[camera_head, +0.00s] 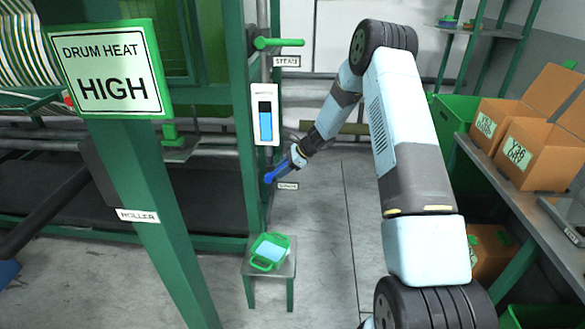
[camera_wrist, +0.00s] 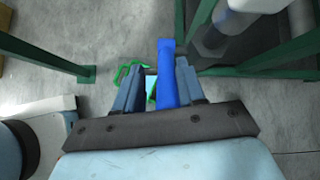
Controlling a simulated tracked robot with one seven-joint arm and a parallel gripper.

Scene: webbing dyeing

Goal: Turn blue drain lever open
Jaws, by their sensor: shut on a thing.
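The blue drain lever (camera_head: 270,177) is on the green machine post, just above a small label that seems to read DRAIN. In the wrist view the blue lever (camera_wrist: 167,75) runs between the two fingers and sticks out past their tips. My gripper (camera_head: 283,168) reaches it from the upper right and is shut on it; its fingers also show in the wrist view (camera_wrist: 160,85). The lever's pivot is largely hidden in the head view by my gripper.
A level gauge (camera_head: 265,115) with blue fill is above the lever, and a green STEAM lever (camera_head: 278,42) is higher up. A stool (camera_head: 286,268) below holds a green-handled container (camera_head: 268,252). A shelf with cardboard boxes (camera_head: 545,150) stands at right. The middle floor is clear.

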